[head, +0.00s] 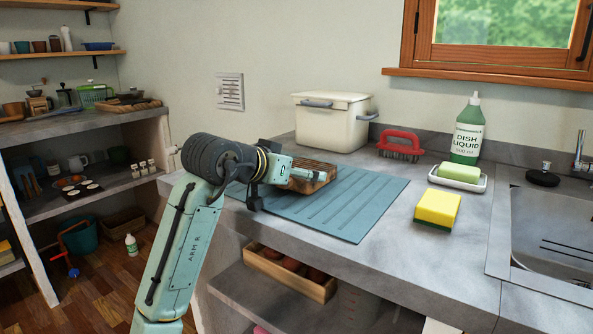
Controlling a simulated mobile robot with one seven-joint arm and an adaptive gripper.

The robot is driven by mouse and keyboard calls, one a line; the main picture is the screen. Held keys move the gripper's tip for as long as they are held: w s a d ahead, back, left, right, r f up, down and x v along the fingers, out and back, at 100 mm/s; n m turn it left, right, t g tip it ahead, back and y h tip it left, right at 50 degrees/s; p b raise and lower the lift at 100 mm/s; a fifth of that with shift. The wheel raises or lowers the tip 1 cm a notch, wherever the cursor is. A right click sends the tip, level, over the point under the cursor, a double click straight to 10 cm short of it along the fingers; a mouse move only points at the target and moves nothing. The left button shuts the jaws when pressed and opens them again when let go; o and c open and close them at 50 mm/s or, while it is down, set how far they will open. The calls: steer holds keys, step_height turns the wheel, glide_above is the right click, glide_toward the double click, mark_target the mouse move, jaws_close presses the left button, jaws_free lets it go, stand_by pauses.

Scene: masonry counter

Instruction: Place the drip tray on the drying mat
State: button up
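The blue-grey ribbed drying mat (345,205) lies flat on the counter. A brown wooden slab-like piece (318,168) is at the mat's back left part; it may be the drip tray, but I cannot be sure. My gripper (308,171) is right at this piece, reaching in from the left and overlapping it in the picture. The arm's wrist hides the piece's left side and the mat's left part. I cannot tell whether the fingers are closed on the piece, or whether it rests on the mat or is held just above it.
Behind the mat stand a cream lidded bin (332,125) and a red brush (400,146). To the right are a yellow sponge (437,208), green soap in a white dish (458,178), a dish liquid bottle (467,132) and the sink (555,235). The mat's front right is clear.

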steer(key=o, duration=1.1)
steer(key=shift+c, duration=0.2)
steer(key=v, duration=1.2)
steer(key=shift+r, duration=0.1)
